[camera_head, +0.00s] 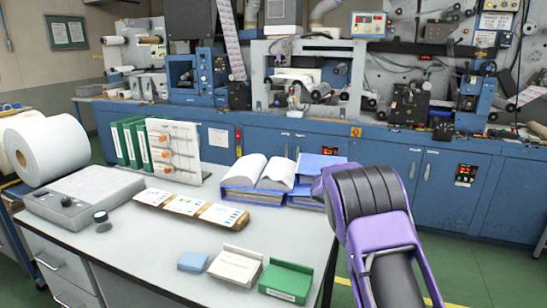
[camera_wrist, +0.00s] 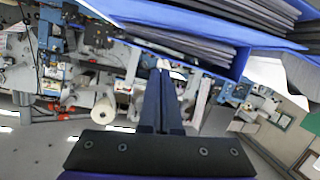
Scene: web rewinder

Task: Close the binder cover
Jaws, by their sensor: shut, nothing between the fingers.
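A blue binder (camera_head: 252,196) lies open near the table's right edge, its white pages (camera_head: 278,172) curling up. Another blue part (camera_head: 318,163), a cover or second binder, lies just right of the pages; I cannot tell which. In the wrist view, blue binder boards (camera_wrist: 205,50) with dark-looking sheets between them fill the top right. My gripper (camera_wrist: 166,72) is shut and empty, its fingertips close to the boards' lower edge; I cannot tell whether they touch. In the head view my purple arm hides the fingers.
Blue machine cabinets (camera_head: 400,180) stand behind.

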